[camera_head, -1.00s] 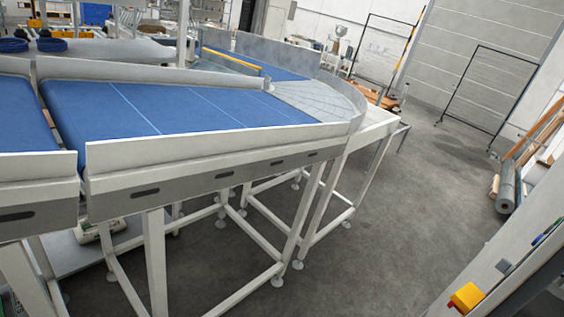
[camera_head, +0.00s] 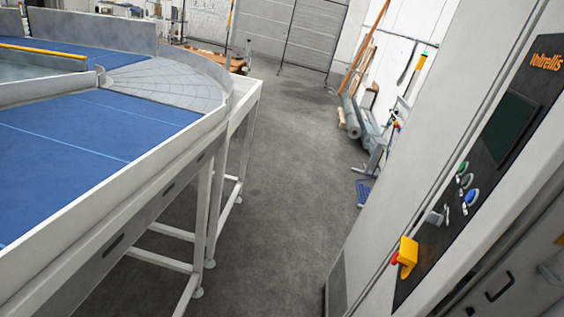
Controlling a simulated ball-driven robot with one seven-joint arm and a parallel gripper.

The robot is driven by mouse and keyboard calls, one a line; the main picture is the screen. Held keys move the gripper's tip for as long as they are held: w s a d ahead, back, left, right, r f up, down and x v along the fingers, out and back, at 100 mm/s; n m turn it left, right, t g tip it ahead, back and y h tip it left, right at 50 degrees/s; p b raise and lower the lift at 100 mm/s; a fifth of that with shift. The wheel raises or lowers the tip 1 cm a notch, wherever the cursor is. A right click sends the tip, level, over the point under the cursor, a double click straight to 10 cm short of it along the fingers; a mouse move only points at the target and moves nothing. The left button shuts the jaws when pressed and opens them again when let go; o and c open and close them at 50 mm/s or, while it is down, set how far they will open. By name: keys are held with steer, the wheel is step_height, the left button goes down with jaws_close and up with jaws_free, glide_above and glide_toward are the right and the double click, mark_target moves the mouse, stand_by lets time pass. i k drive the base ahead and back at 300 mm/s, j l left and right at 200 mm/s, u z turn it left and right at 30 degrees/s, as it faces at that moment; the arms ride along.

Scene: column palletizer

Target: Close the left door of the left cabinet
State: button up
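A tall light grey cabinet (camera_head: 420,150) stands at the right of the view and looks tilted in the picture. Its black control panel (camera_head: 478,180) has a dark screen, several round buttons and a yellow box with a red button. A dark handle (camera_head: 500,287) shows on a grey surface at the lower right corner. That surface may be a door, but I cannot tell which door or whether it is open. I cannot tell if this is the left cabinet. My gripper is not in view.
A conveyor with a blue belt (camera_head: 90,140) and white legs fills the left side. Grey floor (camera_head: 290,150) lies clear between it and the cabinet. Grey rolls (camera_head: 350,117) and a blue item (camera_head: 364,192) lie farther back near the wall.

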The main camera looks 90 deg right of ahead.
mark_target(436, 258)
steer(key=i+l+z, duration=0.15)
steer(key=i+z, duration=0.25)
steer(key=i+l+z, duration=0.1)
steer(key=z, duration=0.3)
steer(key=i+z, duration=0.55)
steer(key=z, duration=0.3)
steer(key=i+j+z, duration=0.1)
steer(key=z, duration=0.35)
steer(key=i+j+z, duration=0.1)
steer(key=z, duration=2.25)
